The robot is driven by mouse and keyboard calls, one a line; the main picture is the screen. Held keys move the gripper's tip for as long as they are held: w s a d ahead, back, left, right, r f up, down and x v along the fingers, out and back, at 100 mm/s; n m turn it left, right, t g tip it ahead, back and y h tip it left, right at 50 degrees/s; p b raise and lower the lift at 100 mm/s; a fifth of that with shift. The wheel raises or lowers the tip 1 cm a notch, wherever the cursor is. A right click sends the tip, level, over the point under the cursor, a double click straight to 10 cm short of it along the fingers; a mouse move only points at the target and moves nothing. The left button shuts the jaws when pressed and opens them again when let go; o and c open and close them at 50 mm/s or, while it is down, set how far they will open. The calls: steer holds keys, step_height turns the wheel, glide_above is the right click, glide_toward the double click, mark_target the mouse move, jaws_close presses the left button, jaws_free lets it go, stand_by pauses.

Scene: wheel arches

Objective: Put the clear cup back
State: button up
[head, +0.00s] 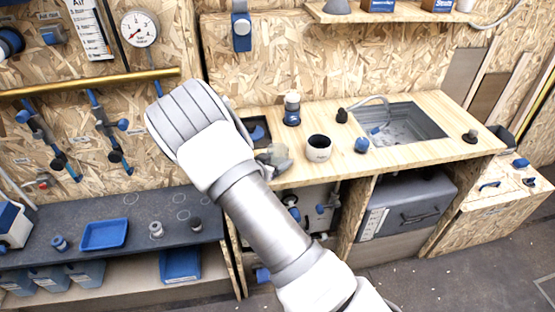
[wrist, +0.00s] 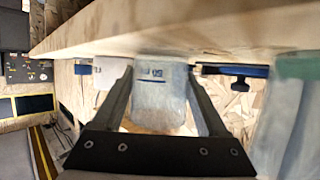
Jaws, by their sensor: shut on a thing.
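The clear cup (wrist: 160,105) is pale and see-through with small blue marks, and sits between the two fingers of my gripper (wrist: 162,78) in the wrist view. In the head view my gripper (head: 279,165) is at the left front edge of the wooden counter, with the pale cup (head: 277,151) just showing at its tip. My gripper is shut on the cup. My own arm hides part of the counter's left end. I cannot tell whether the cup touches the counter.
A white cup with a dark inside (head: 318,149) stands close to the right of my gripper. Behind are a blue-banded jar (head: 292,117) and a dark recessed square (head: 256,131). A blue knob (head: 361,145) and a grey sink (head: 410,123) lie further right. The wooden counter (head: 440,152) is clear in front of the sink.

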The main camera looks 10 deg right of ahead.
steer(key=shift+f, duration=0.2)
steer(key=o, duration=1.3)
steer(key=shift+s+a+r, duration=0.1)
steer(key=shift+a+r, duration=0.05)
steer(key=shift+r, duration=0.15)
steer(key=v, duration=1.1)
steer(key=shift+s+a, duration=0.15)
steer(key=shift+s, duration=0.15)
